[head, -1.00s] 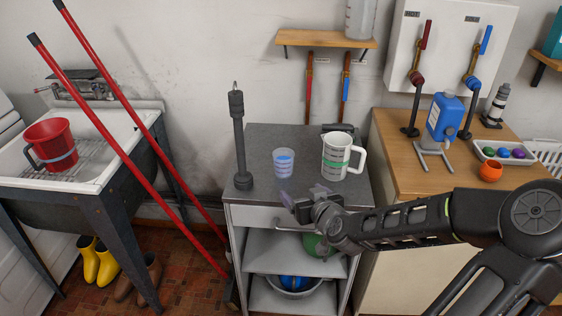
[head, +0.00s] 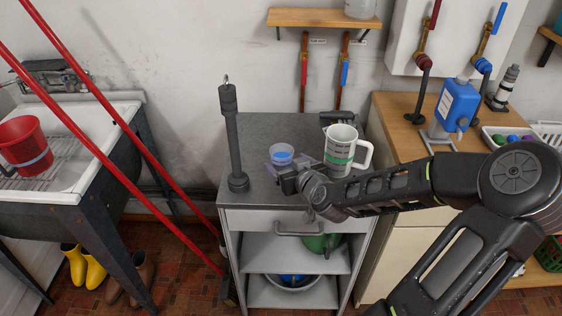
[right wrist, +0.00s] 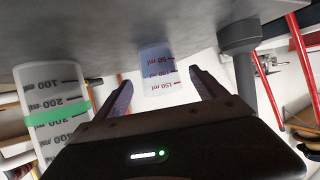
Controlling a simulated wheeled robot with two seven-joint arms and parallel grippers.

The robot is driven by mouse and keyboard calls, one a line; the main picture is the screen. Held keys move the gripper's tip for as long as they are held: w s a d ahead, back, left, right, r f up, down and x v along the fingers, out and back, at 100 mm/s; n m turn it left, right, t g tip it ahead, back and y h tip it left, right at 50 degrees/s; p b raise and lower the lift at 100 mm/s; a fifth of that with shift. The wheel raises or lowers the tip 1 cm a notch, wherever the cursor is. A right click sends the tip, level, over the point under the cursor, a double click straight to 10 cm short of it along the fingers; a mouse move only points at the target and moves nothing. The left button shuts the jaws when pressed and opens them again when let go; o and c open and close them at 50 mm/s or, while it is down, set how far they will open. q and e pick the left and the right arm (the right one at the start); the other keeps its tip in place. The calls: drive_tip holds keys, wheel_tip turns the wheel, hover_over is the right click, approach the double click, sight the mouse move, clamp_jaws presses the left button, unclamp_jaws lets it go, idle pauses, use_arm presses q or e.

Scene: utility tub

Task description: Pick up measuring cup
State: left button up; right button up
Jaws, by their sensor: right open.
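A small translucent measuring cup (head: 281,153) with blue in it stands on the grey top of the metal cabinet. In the right wrist view, which is upside down, the cup (right wrist: 158,70) with its red ml marks lies ahead between my finger tips. My right gripper (head: 280,168) is open and close on the near side of the cup. The wrist view shows a gap between each finger and the cup; I cannot tell how far the fingers reach around it. In the head view the gripper hides the cup's lower part. My left gripper is not in view.
A larger white jug (head: 341,150) with a green band and handle stands close on the right of my gripper. A dark post (head: 232,140) stands on the left of the cabinet top (head: 262,130). Red poles (head: 120,175) lean farther left. The top behind the cup is clear.

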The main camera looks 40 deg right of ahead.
sight(278, 156)
drive_tip(key=shift+b+x, duration=0.65)
drive_tip(key=shift+x, duration=0.2)
drive_tip(key=shift+w+f, duration=0.25)
drive_tip(key=shift+w, duration=0.2)
drive_tip(key=shift+r, duration=0.1)
drive_tip(key=shift+d, duration=0.1)
drive_tip(key=b+x, duration=0.2)
drive_tip(key=x, duration=0.2)
drive_tip(key=shift+w+b, duration=0.25)
drive_tip(key=shift+b, duration=0.05)
drive_tip(key=shift+w+d, duration=0.15)
drive_tip(key=shift+w, duration=0.1)
drive_tip(key=shift+c, duration=0.3)
